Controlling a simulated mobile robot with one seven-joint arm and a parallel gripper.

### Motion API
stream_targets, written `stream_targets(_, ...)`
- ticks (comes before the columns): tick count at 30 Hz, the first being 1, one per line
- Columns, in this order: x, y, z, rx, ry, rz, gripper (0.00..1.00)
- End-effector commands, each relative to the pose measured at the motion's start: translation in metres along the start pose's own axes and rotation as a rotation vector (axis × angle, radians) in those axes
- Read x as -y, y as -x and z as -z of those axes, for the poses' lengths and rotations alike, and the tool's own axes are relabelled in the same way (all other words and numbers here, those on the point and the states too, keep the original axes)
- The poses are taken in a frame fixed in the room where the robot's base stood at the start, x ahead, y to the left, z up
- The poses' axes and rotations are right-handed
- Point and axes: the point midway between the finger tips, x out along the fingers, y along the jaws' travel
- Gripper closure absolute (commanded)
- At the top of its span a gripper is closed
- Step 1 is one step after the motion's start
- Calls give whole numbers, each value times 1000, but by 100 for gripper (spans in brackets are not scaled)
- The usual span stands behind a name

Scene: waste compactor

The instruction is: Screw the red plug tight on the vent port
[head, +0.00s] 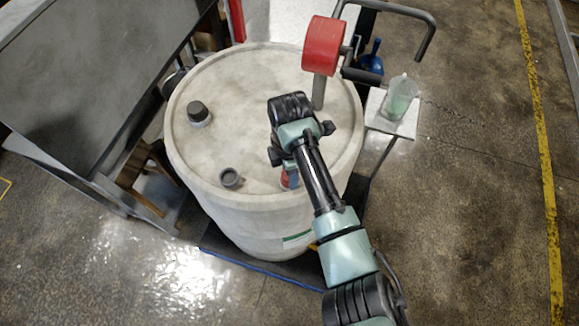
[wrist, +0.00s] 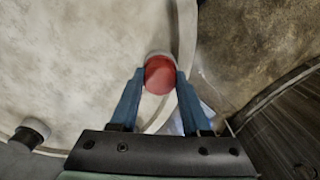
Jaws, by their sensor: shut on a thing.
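The red plug (wrist: 160,76) is between the two blue fingertips of my gripper (wrist: 159,80) in the wrist view, near the drum's rim. A pale edge shows just past the plug; I cannot tell whether it is the vent port's collar or how the plug is seated. In the head view only a bit of the plug (head: 285,181) shows beneath my gripper (head: 290,176), at the near right of the drum top. An open grey port (head: 230,178) stands on the drum top, left of the plug. My gripper is shut on the plug.
The pale drum (head: 245,85) has a raised rim and a black cap (head: 198,113) at left. A red wheel-shaped part (head: 323,45) on a post stands at the back right. A small tray (head: 401,126) holds a greenish cup (head: 401,98). Floor is open at right.

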Motion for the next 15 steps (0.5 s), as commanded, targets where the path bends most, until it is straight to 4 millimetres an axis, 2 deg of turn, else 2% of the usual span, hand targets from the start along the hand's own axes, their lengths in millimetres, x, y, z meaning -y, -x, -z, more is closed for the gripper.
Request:
stream_targets(8, 0, -1, 1, -1, -44, 0, 100)
stream_targets(9, 0, -1, 1, -1, -44, 0, 51)
stream_targets(15, 0, 0, 0, -1, -43, 0, 18)
